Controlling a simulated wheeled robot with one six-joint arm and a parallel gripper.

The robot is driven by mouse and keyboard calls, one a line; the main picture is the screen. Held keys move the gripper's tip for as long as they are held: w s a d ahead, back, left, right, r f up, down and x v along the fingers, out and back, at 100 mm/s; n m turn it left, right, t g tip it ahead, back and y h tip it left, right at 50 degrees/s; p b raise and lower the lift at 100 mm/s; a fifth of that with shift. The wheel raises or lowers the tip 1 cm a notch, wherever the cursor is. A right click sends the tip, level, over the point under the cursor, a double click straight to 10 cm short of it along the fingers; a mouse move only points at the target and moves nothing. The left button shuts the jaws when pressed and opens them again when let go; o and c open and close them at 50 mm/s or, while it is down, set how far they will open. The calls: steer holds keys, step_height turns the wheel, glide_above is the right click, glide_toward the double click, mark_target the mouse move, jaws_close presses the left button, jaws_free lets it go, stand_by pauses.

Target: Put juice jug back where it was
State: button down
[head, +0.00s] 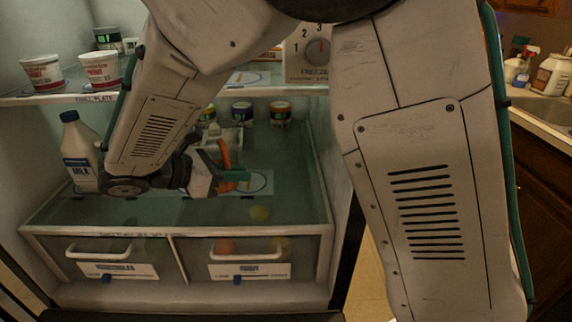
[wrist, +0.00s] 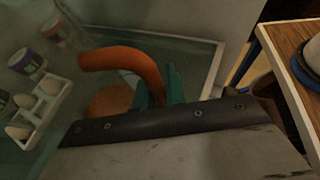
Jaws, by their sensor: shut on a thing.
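My gripper (head: 236,174) is inside the open fridge, above the lower glass shelf, with its teal fingers shut on the orange handle of the juice jug (head: 224,152). In the wrist view the jug's curved handle (wrist: 125,58) runs between the fingers (wrist: 157,85). Part of its orange body shows below the handle; the rest is hidden by my gripper. I cannot tell whether the jug touches the shelf. A blue-outlined circle mark (head: 259,182) lies on the shelf just right of my gripper, partly covered.
A white milk bottle (head: 77,150) stands left of my arm. An egg holder (wrist: 38,108) and several small jars (head: 280,113) are behind. Tubs (head: 101,70) stand on the upper shelf. Drawers (head: 246,260) lie below. A sink counter (head: 541,110) is at right.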

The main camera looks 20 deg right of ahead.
steer(key=shift+d+r+x, duration=0.25)
steer(key=shift+r+x, duration=0.3)
steer(key=shift+x, duration=2.2)
steer(key=shift+d+r+x, duration=0.25)
steer(key=shift+r+x, duration=0.3)
steer(key=shift+x, duration=2.25)
steer(key=shift+d+r+x, duration=0.25)
steer(key=shift+r+x, duration=0.3)
steer(key=shift+x, duration=2.2)
steer(key=c, duration=1.9)
jaws_free()
steer(key=shift+f, duration=0.15)
steer(key=o, duration=0.4)
steer(key=shift+o, duration=0.2)
